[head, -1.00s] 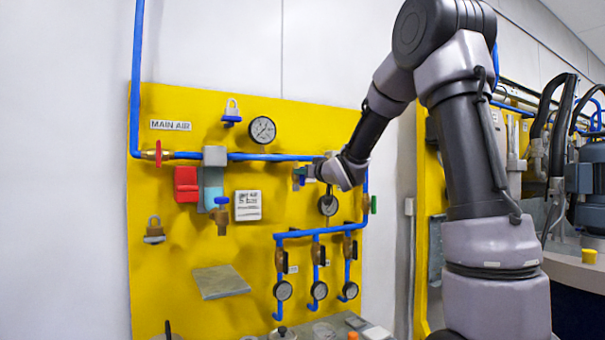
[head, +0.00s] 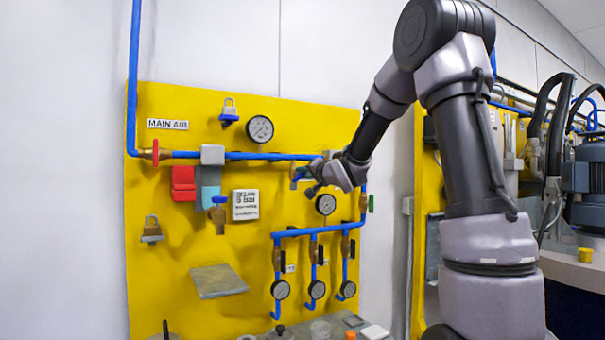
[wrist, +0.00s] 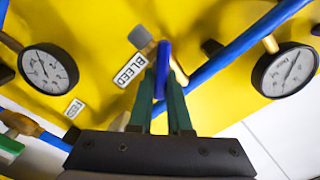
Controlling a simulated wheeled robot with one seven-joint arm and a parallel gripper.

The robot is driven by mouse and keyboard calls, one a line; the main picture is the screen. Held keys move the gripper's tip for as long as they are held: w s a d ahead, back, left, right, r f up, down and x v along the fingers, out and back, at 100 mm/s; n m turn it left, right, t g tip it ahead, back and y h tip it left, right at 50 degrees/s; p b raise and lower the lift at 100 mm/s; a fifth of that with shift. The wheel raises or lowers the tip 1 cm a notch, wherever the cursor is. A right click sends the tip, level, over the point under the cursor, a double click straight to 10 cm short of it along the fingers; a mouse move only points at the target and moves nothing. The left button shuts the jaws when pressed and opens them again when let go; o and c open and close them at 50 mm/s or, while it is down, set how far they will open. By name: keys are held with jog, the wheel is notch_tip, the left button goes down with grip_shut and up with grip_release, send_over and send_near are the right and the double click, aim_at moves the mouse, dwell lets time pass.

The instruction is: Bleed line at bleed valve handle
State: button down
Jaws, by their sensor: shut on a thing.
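The blue bleed valve handle (wrist: 163,62) stands between the green fingertips of my gripper (wrist: 162,88) in the wrist view, with the BLEED label (wrist: 130,70) just to its left. My gripper is shut on this handle. In the head view my gripper (head: 303,178) is at the right part of the yellow panel (head: 165,240), by the main blue pipe (head: 250,156). There the handle shows only as a small blue patch, and the valve body is mostly hidden by my gripper.
Two gauges flank the handle in the wrist view, one on the left (wrist: 48,68) and one on the right (wrist: 284,70). A blue pipe (wrist: 235,62) runs close on the right. Below my gripper in the head view are another gauge (head: 326,204) and several drop lines.

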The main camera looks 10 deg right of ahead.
jog(key=m, duration=0.4)
jog(key=shift+d+f+m, duration=0.2)
jog(key=shift+f+m, duration=0.35)
jog(key=shift+m, duration=1.35)
jog(key=c, duration=0.9)
grip_release()
jog(key=shift+o, duration=0.2)
jog(key=v, duration=1)
jog(key=shift+s+d, duration=0.15)
jog(key=shift+s, duration=0.25)
